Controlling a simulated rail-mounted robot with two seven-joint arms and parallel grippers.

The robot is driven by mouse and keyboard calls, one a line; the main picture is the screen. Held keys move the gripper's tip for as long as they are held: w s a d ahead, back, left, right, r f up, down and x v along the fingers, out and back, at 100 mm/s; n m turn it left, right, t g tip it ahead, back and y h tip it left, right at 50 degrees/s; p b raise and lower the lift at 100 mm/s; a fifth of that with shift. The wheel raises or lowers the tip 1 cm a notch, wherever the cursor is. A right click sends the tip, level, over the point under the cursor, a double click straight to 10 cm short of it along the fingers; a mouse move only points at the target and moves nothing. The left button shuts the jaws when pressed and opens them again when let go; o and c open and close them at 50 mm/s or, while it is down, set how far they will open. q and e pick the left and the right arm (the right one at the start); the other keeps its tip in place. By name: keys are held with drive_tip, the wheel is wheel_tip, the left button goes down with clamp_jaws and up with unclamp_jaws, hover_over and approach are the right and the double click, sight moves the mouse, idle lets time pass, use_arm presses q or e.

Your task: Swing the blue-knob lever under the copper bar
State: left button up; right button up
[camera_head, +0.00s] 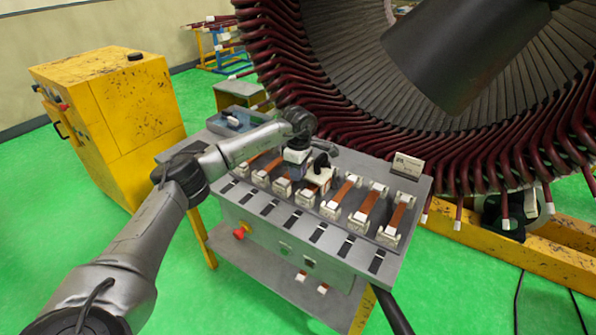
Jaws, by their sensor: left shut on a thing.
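My left gripper (298,172) points down over the middle of the row on the grey bench, among the white-ended blocks. It is shut on a small part that its own fingers hide. I cannot make out a blue knob or the lever in this view. Copper bars (401,213) lie side by side in white end holders along the bench top. Another copper bar (343,193) lies just right of the gripper. A small black and white piece (320,171) stands close beside the gripper on its right. My right gripper is not in view.
The bench (262,236) has dark slots and a red button (240,233) at its front. A large stator (345,50) with dark red coil ends rises close behind. A yellow cabinet (125,125) stands at left.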

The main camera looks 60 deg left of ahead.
use_arm(q)
drive_tip(key=shift+d+r+n+p, duration=0.15)
drive_tip(key=shift+n+p, duration=0.15)
drive_tip(key=shift+p, duration=0.2)
drive_tip(key=n+p, duration=0.2)
drive_tip(key=w+d+n+p, duration=0.1)
drive_tip(key=p, duration=0.1)
drive_tip(key=n+p, duration=0.2)
drive_tip(key=p, duration=0.1)
drive_tip(key=shift+w+d+r+n, duration=0.1)
drive_tip(key=shift+w+d+n, duration=0.1)
drive_tip(key=shift+w+n, duration=0.1)
drive_tip(key=n+p, duration=0.2)
drive_tip(key=w+n, duration=0.1)
drive_tip(key=shift+d+n+p, duration=0.25)
drive_tip(key=shift+n+p, duration=0.05)
drive_tip(key=shift+p, duration=0.1)
drive_tip(key=shift+w+n+p, duration=0.4)
drive_tip(key=shift+n+p, duration=0.25)
drive_tip(key=shift+n, duration=0.55)
drive_tip(key=shift+w+f+n+t+p, duration=0.1)
drive_tip(key=shift+w+n+t+p, duration=0.15)
drive_tip(key=shift+n, duration=0.25)
drive_tip(key=shift+w+f+n+t+p, duration=0.1)
drive_tip(key=shift+n+p, duration=0.2)
drive_tip(key=shift+n, duration=0.2)
drive_tip(key=o, duration=0.9)
drive_tip(key=shift+w, duration=0.1)
